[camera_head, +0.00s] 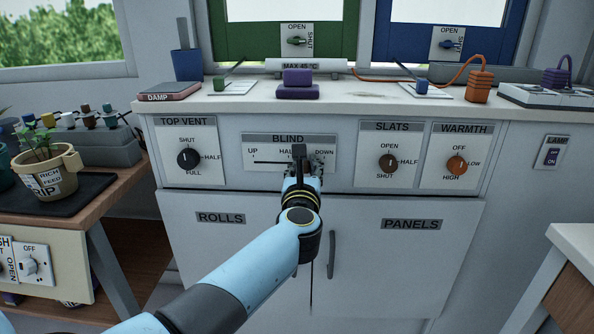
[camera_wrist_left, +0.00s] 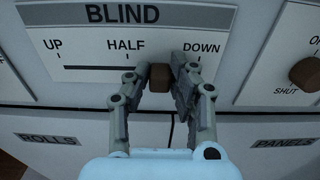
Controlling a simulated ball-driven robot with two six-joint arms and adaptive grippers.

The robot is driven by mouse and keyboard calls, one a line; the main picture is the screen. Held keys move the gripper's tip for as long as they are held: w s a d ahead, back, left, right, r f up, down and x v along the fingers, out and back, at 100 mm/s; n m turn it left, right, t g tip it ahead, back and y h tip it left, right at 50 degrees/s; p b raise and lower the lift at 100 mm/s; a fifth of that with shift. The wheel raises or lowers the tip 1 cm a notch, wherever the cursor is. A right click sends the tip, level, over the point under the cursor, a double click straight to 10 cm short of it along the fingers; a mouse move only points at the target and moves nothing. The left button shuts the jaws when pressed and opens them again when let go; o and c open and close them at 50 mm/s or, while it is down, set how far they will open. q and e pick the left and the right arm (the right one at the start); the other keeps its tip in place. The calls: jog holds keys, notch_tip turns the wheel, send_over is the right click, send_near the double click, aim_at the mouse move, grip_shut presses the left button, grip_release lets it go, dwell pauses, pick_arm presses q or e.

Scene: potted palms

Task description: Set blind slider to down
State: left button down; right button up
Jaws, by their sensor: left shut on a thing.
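The blind panel (camera_head: 262,166) is on the cabinet front, marked UP, HALF and DOWN from left to right. Its slot runs sideways under the words. In the left wrist view the brown slider knob (camera_wrist_left: 160,76) is between the HALF and DOWN marks. My left gripper (camera_wrist_left: 161,80) is shut on this knob, one finger on each side. In the head view my left gripper (camera_head: 302,163) covers the knob and part of the HALF label. My right gripper does not show.
The top vent dial (camera_head: 188,159) is left of the blind panel. The slats dial (camera_head: 387,162) and warmth dial (camera_head: 456,163) are to the right. Cabinet doors with a handle (camera_head: 332,254) are below. The counter (camera_head: 350,104) above holds a purple block (camera_head: 298,85).

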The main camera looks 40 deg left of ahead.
aim_at(326, 162)
pick_arm(q)
jog(key=w+d+b, duration=0.1)
jog(key=d, duration=0.1)
jog(key=w+d, duration=0.1)
jog(key=d, duration=0.1)
jog(key=shift+w+f+b, duration=0.1)
jog(key=shift+w+b, duration=0.1)
jog(key=shift+b, duration=0.2)
jog(key=c, duration=1.2)
grip_release()
jog(key=shift+w+d, duration=0.1)
jog(key=shift+d, duration=0.05)
jog(key=shift+o, duration=0.2)
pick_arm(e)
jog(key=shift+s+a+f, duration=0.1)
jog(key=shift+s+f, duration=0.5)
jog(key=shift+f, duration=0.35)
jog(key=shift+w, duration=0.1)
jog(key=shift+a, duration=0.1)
